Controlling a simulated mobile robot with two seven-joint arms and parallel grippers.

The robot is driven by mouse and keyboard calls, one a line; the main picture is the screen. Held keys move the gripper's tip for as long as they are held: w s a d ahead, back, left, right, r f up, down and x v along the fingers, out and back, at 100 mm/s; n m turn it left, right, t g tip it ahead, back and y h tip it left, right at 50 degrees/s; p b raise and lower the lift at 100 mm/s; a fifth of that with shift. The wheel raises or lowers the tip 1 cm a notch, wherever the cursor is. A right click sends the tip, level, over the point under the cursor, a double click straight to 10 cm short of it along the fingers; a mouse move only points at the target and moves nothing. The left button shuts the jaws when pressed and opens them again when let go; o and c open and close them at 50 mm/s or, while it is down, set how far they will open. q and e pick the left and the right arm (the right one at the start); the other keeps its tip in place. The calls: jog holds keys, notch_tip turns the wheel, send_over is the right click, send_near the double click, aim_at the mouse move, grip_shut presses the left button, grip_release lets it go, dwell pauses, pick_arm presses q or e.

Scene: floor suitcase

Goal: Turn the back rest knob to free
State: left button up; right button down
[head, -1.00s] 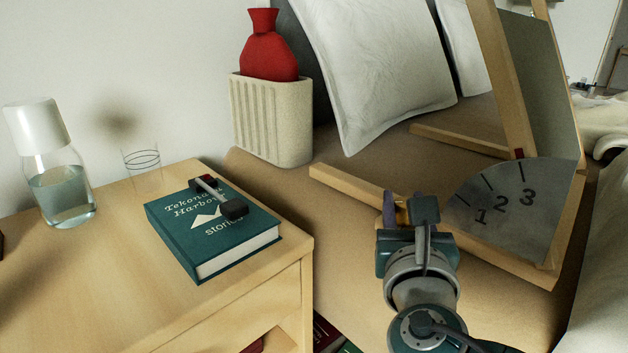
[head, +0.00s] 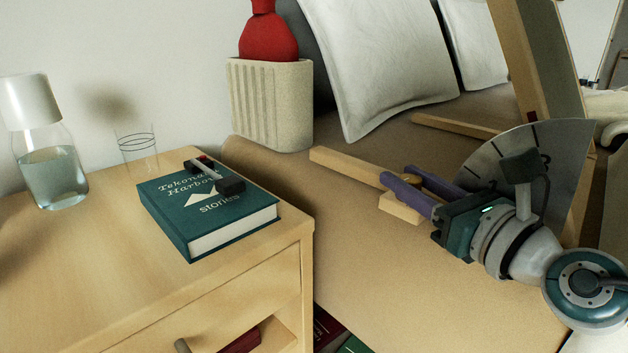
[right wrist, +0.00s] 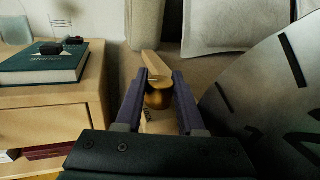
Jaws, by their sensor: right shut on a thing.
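The back rest is a wooden frame (head: 345,165) with a grey quarter-round dial plate (head: 567,140) marked with lines and numbers, partly covered by my right arm. The brass knob (right wrist: 158,97) shows in the right wrist view between the two purple fingers of my right gripper (right wrist: 163,77). My right gripper (head: 396,174) is shut on the knob, its fingers pointing left in the head view. My left gripper is not in view.
A nightstand (head: 110,265) at left holds a green book (head: 215,225) with a small dark object (head: 225,184) on it, a water carafe (head: 52,180) and a glass (head: 137,150). A red bottle (head: 268,35) sits in a beige holder (head: 290,110). Pillows (head: 380,65) lie behind.

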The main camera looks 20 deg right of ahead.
dwell(0.4)
jog(key=c, duration=0.5)
grip_release()
jog(key=s, duration=0.3)
jog(key=s+p, duration=0.1)
jog(key=s, duration=0.2)
jog(key=s+p, duration=0.1)
jog(key=s, duration=0.3)
jog(key=shift+d, duration=0.4)
